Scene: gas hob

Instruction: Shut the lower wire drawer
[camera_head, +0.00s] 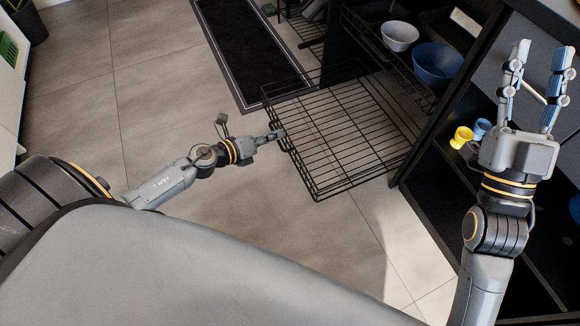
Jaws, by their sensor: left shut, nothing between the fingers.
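The lower wire drawer (335,145) is a black wire basket pulled well out of the dark cabinet, over the tiled floor. It looks empty. My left gripper (281,134) is shut with nothing in it. Its fingertips are at the drawer's left front edge and appear to touch it, though the exact contact is too small to tell. My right gripper (538,70) is raised at the right, fingers spread wide, empty and apart from the drawer.
An upper wire rack holds a white bowl (399,36) and a blue bowl (438,62). A yellow cup (461,137) and a blue cup (482,128) stand on a shelf beside my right gripper.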

